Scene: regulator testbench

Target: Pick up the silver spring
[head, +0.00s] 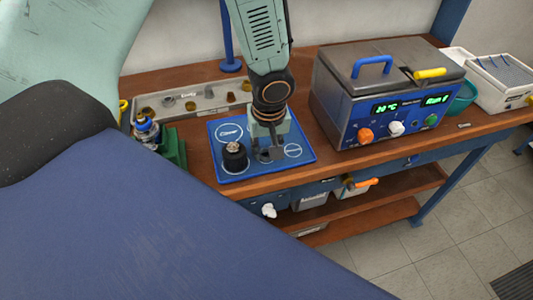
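My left gripper (268,152) points down over the blue mat (225,176), close above its right-hand part. Its fingers are small and dark here, and I cannot tell whether they are apart or hold anything. A black cylindrical part (235,158) with a silvery top (233,146) stands on the mat just left of the gripper. I cannot tell whether that silvery top is the silver spring. A grey parts tray (205,112) behind the mat holds several small brass and grey pieces, too small to identify. My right gripper is not in view.
A bench machine (385,95) with a blue lid handle and lit displays stands right of the mat. A green block (172,148) and a blue-capped bottle (146,130) stand at left. A white bin (500,85) is far right. A small grey piece (464,125) lies near the bench edge.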

